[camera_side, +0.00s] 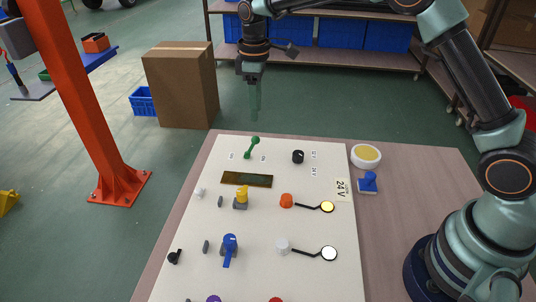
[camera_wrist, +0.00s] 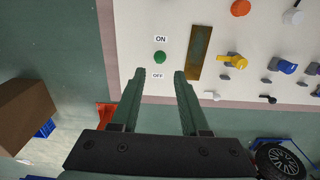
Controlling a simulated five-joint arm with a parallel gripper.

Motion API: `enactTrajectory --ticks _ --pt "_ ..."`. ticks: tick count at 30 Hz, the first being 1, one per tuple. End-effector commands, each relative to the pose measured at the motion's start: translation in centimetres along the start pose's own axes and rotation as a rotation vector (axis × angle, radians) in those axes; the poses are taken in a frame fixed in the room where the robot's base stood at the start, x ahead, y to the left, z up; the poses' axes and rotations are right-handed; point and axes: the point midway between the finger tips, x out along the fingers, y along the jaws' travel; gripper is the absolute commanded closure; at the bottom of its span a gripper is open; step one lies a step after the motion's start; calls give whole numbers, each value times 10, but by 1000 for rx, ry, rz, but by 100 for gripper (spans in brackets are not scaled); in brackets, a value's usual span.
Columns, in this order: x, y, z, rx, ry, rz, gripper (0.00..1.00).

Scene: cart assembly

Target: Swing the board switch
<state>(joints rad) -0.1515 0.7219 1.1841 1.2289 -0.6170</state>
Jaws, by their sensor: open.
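The white board (camera_side: 200,235) lies on the table. Near its far edge stands a green lever switch (camera_side: 252,147) with a round knob, tilted in the side view. In the wrist view the green knob (camera_wrist: 160,57) shows between an ON label (camera_wrist: 160,39) and an OFF label (camera_wrist: 158,75). My gripper (camera_side: 256,112) points down, above and apart from the switch in the side view. In the wrist view my gripper (camera_wrist: 158,76) is open and empty, its two fingers on either side of the OFF label's column. The lever's shaft is hidden under the knob there.
A dark strip (camera_side: 247,180), a black knob (camera_side: 298,157), a yellow part (camera_side: 241,197) and a blue lever (camera_side: 229,249) stand on the board. A yellow-topped round dish (camera_side: 366,156) and a blue stamp-like part (camera_side: 368,182) sit on the table to the right.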

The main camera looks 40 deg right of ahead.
Motion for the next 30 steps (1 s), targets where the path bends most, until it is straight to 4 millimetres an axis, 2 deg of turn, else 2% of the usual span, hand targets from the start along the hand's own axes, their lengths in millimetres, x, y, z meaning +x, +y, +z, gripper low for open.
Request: enactTrajectory --ticks 10,24,25,28,30 --pt "24 0 -3 -18 -11 -8 55" --pt "88 0 -2 -17 -12 -9 55" --pt "89 0 -2 -17 -11 -8 59" --pt "87 0 -3 -17 -9 -6 97" --pt "86 0 -3 -17 -9 -6 100"
